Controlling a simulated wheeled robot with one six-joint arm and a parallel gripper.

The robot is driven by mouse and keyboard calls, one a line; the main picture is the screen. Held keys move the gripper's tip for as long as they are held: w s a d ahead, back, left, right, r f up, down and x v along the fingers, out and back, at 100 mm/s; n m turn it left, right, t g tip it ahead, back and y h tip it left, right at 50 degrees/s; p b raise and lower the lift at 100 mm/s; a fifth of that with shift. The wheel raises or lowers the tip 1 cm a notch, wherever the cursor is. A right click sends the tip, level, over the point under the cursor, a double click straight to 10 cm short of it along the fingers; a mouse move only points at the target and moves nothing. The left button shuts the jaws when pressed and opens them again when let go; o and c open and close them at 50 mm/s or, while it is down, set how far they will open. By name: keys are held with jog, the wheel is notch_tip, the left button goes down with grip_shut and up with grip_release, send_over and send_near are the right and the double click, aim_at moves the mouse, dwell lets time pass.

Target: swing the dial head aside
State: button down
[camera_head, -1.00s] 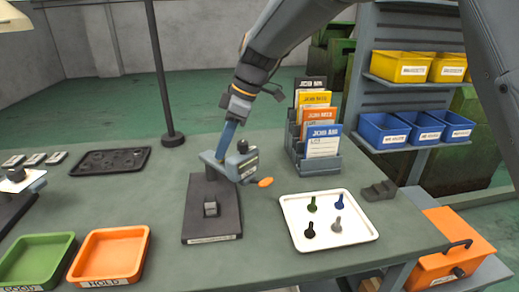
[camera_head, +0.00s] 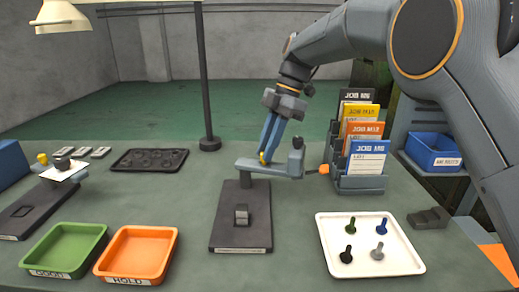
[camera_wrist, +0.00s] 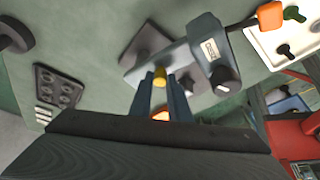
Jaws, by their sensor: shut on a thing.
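The dial head (camera_head: 271,168) is a grey arm on the post of a dark base plate (camera_head: 238,226). It points right, with its dial block (camera_head: 296,160) and an orange knob (camera_head: 324,169) at the outer end, clear of the plate. My gripper (camera_head: 266,157) reaches down from above with blue-grey fingers, shut on a yellow knob on the arm near the post. In the wrist view, the yellow knob (camera_wrist: 160,78) sits between the fingertips, and the dial block (camera_wrist: 212,55) is to their right. The front anvil block (camera_head: 241,214) on the plate is uncovered.
The job card rack (camera_head: 360,184) stands close to the right of the orange knob. A white tray (camera_head: 333,257) with several bolts lies front right. Green (camera_head: 99,231) and orange (camera_head: 170,235) trays sit front left. A lamp pole (camera_head: 205,90) rises behind.

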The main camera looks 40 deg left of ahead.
dwell(0.4)
jog(key=c, duration=1.7)
grip_release()
jog(key=shift+a, duration=0.1)
jog(key=shift+o, duration=0.2)
jog(key=shift+w+r, duration=0.2)
jog(key=shift+r, duration=0.15)
jog(key=b+v, duration=0.1)
jog(key=v, duration=0.6)
